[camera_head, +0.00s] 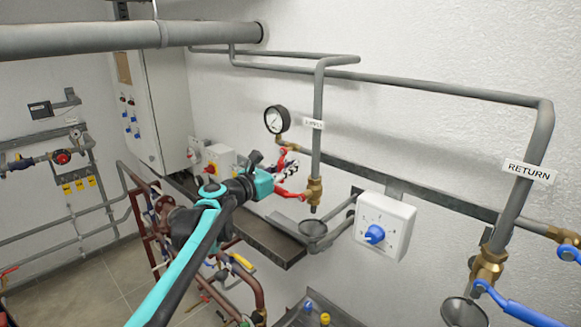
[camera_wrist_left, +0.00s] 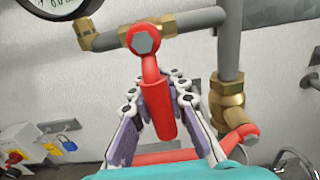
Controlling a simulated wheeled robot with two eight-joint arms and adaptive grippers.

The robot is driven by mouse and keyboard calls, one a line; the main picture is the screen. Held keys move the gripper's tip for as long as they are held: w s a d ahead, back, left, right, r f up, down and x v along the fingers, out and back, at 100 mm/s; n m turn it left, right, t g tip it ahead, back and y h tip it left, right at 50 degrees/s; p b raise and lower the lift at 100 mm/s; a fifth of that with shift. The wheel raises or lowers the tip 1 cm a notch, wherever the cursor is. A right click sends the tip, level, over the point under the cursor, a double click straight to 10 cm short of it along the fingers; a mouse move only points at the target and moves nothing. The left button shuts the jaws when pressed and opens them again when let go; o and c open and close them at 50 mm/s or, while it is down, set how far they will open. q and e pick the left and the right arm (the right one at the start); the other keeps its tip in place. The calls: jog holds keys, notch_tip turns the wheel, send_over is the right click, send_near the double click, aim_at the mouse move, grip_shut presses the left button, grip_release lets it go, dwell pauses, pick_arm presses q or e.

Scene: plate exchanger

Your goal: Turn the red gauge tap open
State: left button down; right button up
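The red gauge tap (camera_wrist_left: 162,100) sits on the brass fitting under the gauge, its lever pointing towards the wrist camera. In the head view the tap (camera_head: 282,155) is partly hidden by my gripper. My left gripper (camera_wrist_left: 160,92) has one finger on each side of the lever. Its fingertips close in on the lever and seem to touch it, so it looks shut on the tap. In the head view the left gripper (camera_head: 289,170) reaches the tap from the left. The round pressure gauge (camera_head: 277,119) is above. My right gripper is not in view.
A second red lever (camera_head: 288,193) lies just below, by a brass valve (camera_head: 314,191) on the vertical pipe. A white control box with a blue knob (camera_head: 375,234) is to the right. A grey funnel (camera_head: 313,229) stands below the valve.

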aim_at(282, 159)
pick_arm(q)
jog(key=shift+w+a+r+m+b, duration=0.15)
jog(key=shift+w+a+m+b, duration=0.15)
jog(key=shift+m, duration=0.85)
jog(key=shift+w+a+r+m+b, duration=0.25)
jog(key=shift+w+a+m, duration=0.15)
jog(key=shift+m, duration=0.8)
jog(key=shift+w+a+r+m+b, duration=0.1)
jog(key=shift+w+a+m+b, duration=0.2)
jog(key=shift+m, duration=0.85)
jog(key=shift+w+a, duration=0.1)
jog(key=c, duration=1.7)
grip_release()
jog(key=shift+o, duration=1.4)
jog(key=v, duration=1.1)
jog(key=shift+s+a, duration=0.25)
jog(key=shift+s, duration=0.05)
